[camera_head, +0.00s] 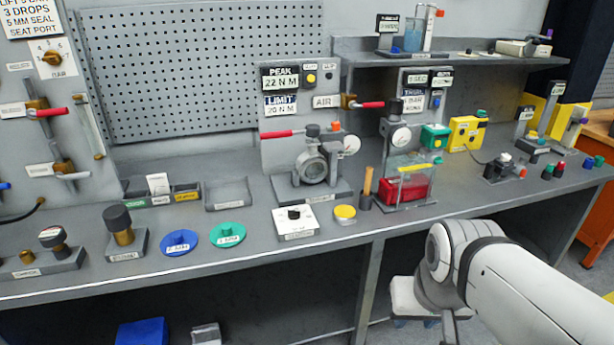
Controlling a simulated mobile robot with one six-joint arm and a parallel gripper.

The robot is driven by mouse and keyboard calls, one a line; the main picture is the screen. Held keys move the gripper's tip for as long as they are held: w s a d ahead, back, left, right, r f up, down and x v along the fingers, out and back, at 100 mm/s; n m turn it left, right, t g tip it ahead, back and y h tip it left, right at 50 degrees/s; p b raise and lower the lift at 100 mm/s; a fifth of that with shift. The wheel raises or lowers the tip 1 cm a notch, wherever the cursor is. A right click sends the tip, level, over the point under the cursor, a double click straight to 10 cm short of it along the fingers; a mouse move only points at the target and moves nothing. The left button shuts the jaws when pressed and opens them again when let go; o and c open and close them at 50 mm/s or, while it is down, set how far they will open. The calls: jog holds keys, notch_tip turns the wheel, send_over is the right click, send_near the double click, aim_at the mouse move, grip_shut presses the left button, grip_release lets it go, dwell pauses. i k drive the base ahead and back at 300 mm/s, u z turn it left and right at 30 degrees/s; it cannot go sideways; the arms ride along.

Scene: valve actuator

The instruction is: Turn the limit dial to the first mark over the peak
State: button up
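The likely limit dial is a black knob (294,213) on a small white box (294,224) near the bench's front edge. Its scale marks and label are too small to read. Behind it, a panel carries a PEAK display (281,78) reading 22 N M and a LIMIT display (280,104) reading 20 N M. A valve body (312,166) stands below these displays, with a red-handled lever beside it. My arm enters at lower right and bends in front of the bench. My gripper's fingers cannot be made out, and nothing of mine touches the dial.
A yellow round button (345,212) sits right of the dial box. A green disc (228,235) and blue disc (178,242) lie to its left. A red-bottomed tank (403,188) stands at right. Another knob (51,58) labelled BAR is on the wall.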

aim_at(294, 215)
jog(key=u, duration=0.4)
jog(key=i, duration=1)
jog(key=u, duration=0.8)
